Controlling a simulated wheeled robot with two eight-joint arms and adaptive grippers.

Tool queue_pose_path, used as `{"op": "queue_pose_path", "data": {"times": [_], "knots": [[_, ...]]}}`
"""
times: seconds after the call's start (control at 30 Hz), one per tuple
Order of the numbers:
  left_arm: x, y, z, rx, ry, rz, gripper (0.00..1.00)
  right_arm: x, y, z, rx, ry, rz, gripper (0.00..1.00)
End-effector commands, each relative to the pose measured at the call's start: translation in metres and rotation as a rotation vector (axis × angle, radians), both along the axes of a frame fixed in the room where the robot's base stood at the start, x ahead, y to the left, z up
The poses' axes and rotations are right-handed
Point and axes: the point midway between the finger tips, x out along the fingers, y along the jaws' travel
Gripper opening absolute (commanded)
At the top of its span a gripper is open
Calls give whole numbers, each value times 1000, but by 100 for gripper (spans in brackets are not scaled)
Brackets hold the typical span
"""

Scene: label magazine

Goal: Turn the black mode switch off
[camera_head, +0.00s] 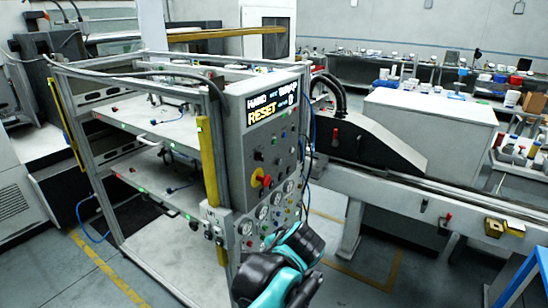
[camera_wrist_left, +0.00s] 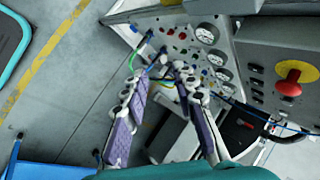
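The grey control panel (camera_head: 236,130) stands upright at the frame's corner in the head view, with a lit display on top. A small black knob (camera_head: 258,156) sits above the red knob (camera_head: 262,179) on its yellow base. Small dark controls (camera_wrist_left: 256,83) also show beside the red knob (camera_wrist_left: 291,82) in the left wrist view. I cannot tell which one is the mode switch or how it is set. My left gripper (camera_wrist_left: 164,76) is open and empty, its fingers apart below the gauges. A teal and black arm (camera_head: 297,249) of mine covers the lower panel. My right gripper is out of view.
Gauges (camera_wrist_left: 207,34) and small coloured buttons fill the lower panel. Cables hang near the panel's edge. A metal shelf frame (camera_head: 165,130) stands left of the panel and a conveyor rail (camera_head: 400,190) runs to the right. The floor in front is clear.

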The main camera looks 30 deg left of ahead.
Motion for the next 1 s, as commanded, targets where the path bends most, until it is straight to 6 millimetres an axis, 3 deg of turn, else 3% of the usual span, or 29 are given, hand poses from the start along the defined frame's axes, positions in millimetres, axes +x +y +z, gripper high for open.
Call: {"op": "queue_pose_path", "data": {"times": [0.17, 0.3, 0.5, 0.63, 0.8, 1.0], "knots": [[48, 28, 42, 277, 153, -84, 28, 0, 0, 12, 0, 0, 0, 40], [98, 48, 86, 571, 335, -136, 28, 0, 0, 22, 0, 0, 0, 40], [157, 50, 137, 925, 594, -129, 28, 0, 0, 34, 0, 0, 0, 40], [178, 42, 154, 1062, 709, -96, 28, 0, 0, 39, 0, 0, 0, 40], [187, 38, 162, 1132, 773, -71, 28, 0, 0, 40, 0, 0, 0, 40], [188, 63, 161, 1136, 779, -66, 28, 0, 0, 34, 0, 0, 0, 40]]}}
